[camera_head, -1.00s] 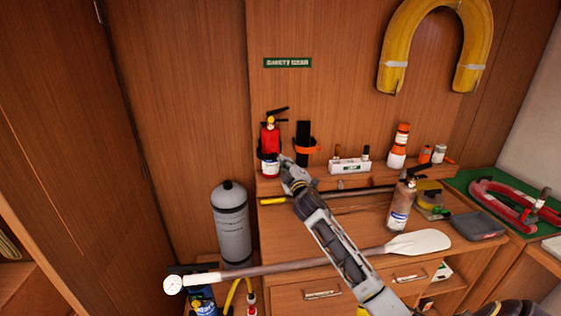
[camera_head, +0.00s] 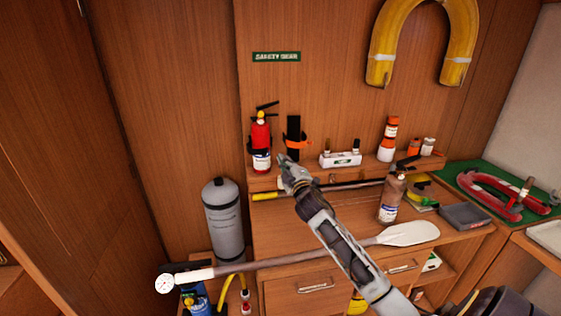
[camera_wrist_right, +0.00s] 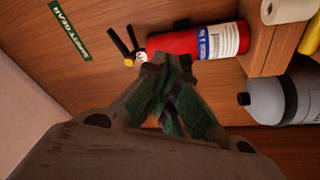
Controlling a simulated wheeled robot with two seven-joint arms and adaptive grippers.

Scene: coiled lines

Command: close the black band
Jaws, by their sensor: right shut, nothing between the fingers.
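A red fire extinguisher (camera_head: 261,136) stands upright against the wooden back panel; it lies sideways in the right wrist view (camera_wrist_right: 205,41). A black band (camera_head: 257,155) shows low on its body; I cannot tell whether its ends meet. My right gripper (camera_head: 284,160) is shut and empty, just right of and in front of the extinguisher. In the right wrist view its fingertips (camera_wrist_right: 168,66) are close to the extinguisher's top end and partly hide the area there. Contact cannot be told. My left gripper is not in view.
A black holder (camera_head: 293,132) with an orange strap is right of the extinguisher. A white box (camera_head: 341,159) and orange-capped bottle (camera_head: 388,140) share the ledge. A grey cylinder (camera_head: 224,218) stands left.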

